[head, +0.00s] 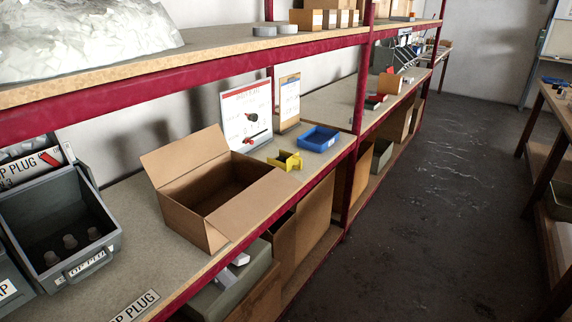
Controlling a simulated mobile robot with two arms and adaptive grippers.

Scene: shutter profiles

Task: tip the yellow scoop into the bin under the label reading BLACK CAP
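The small yellow scoop (284,160) lies on the middle shelf, to the right of an open cardboard box and in front of a blue tray. I cannot tell what is in it. A grey bin (108,243) at the left holds several dim cylindrical pieces; the tilted label (86,263) on its front is hard to read. Another grey bin (10,292) is cut off by the left edge, with only part of its label showing. No label clearly reading BLACK CAP is visible. Neither gripper is in view.
The open cardboard box (182,215) stands between the grey bin and the scoop. The blue tray (318,139) and a picture board (240,110) are behind the scoop. A red upright (359,110) and upper shelf beam (200,87) bound the space.

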